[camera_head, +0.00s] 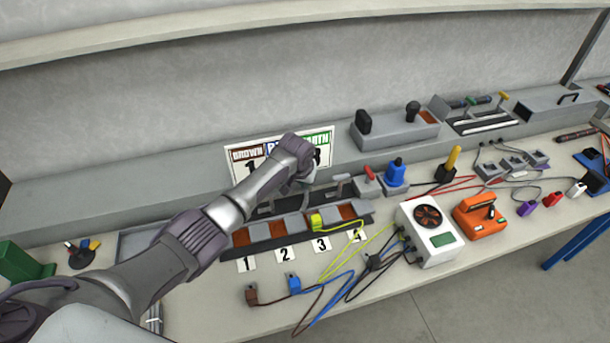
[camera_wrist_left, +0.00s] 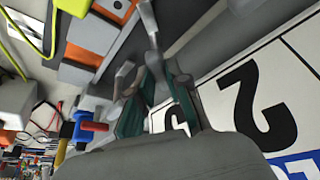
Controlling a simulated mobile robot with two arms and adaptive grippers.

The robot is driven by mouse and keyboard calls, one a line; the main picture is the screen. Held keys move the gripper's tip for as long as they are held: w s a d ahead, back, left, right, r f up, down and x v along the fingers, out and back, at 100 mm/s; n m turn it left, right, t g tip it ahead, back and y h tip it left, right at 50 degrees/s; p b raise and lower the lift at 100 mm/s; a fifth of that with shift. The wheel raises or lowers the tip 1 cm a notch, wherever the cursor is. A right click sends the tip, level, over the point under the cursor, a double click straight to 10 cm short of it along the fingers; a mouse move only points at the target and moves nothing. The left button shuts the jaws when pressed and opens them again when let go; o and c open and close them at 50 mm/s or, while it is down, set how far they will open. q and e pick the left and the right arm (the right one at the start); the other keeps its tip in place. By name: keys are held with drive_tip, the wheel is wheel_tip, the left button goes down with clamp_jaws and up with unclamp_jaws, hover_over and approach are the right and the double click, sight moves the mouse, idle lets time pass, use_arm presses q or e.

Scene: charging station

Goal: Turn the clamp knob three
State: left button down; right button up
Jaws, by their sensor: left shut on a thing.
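The terminal rail (camera_head: 262,245) holds a row of grey and brown clamp blocks. Paper labels 1 to 4 lie along its front; label 3 (camera_head: 321,244) is right of the middle. A yellow plug (camera_head: 317,221) with a yellow-green wire sits in the rail above label 3. My left gripper (camera_head: 303,178) reaches over the back of the rail, behind that part. In the left wrist view, its green-padded fingers (camera_wrist_left: 158,108) are shut around a grey clamp knob (camera_wrist_left: 153,65), which they partly hide. The knob's turn angle cannot be told. My right gripper is not in view.
A sign (camera_head: 322,142) leans behind the gripper. A white fan box (camera_head: 428,233), an orange device (camera_head: 479,216) and loose wires lie in front. A grey shelf runs behind.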

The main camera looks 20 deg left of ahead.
use_arm(q)
drive_tip(key=n, duration=0.1)
drive_tip(key=n+y, duration=0.1)
drive_tip(key=shift+d+r+n+p, duration=0.1)
drive_tip(key=shift+d+n+p, duration=0.2)
drive_tip(key=shift+n, duration=0.1)
drive_tip(key=shift+w+n+g+y+b, duration=0.15)
drive_tip(key=shift+n+y, duration=0.25)
drive_tip(key=shift+n, duration=0.55)
drive_tip(key=shift+s+n+g+y+b, duration=0.15)
drive_tip(key=shift+n+y, duration=0.25)
drive_tip(key=shift+n, duration=0.55)
drive_tip(key=shift+w, duration=0.15)
drive_tip(key=c, duration=1.1)
unclamp_jaws()
drive_tip(key=v, duration=1.2)
drive_tip(key=shift+a, duration=0.1)
